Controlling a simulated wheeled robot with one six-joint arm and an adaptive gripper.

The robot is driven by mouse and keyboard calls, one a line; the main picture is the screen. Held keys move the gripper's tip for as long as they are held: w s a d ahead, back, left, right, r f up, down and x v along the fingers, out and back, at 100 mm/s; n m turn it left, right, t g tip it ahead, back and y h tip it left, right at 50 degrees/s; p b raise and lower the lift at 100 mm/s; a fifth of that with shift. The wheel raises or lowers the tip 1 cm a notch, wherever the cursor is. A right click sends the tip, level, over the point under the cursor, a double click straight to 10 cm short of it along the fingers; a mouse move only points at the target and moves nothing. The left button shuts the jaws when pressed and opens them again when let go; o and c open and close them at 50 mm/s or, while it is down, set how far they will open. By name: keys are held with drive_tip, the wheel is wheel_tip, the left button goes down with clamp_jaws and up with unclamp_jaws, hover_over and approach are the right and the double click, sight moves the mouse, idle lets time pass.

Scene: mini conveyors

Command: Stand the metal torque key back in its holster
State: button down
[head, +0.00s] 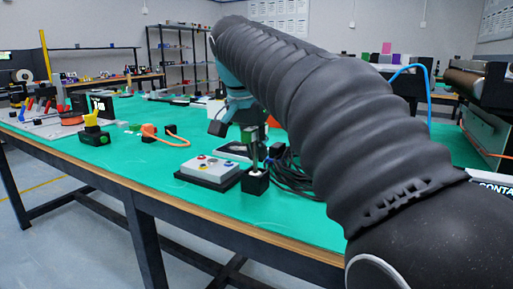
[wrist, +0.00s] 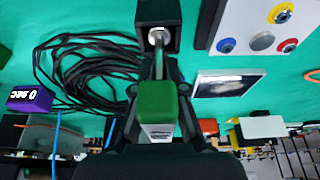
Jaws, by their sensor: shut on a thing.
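The metal torque key has a green handle (wrist: 156,102) and a thin metal shaft (wrist: 159,65). The holster is a small black block (head: 256,184) with a pale round socket on top, near the table's front edge; it also shows at the top of the wrist view (wrist: 171,12). My gripper (head: 250,138) is shut on the key just above the holster, and its fingers flank the green handle in the wrist view (wrist: 157,115). The key is about upright. Its lower end lines up with the socket; I cannot tell how deep it sits.
A grey control box with coloured buttons (head: 208,170) stands just left of the holster. A flat dark-screened panel (head: 233,151) lies behind it. Coiled black cables (wrist: 85,70) lie close on the other side. An orange cable (head: 160,132) is farther left. The green tabletop in front is clear.

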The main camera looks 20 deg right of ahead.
drive_tip(key=shift+f, duration=0.25)
drive_tip(key=c, duration=1.2)
unclamp_jaws()
drive_tip(key=shift+o, duration=0.2)
drive_tip(key=shift+r, duration=0.1)
drive_tip(key=v, duration=1.2)
drive_tip(key=shift+s, duration=0.1)
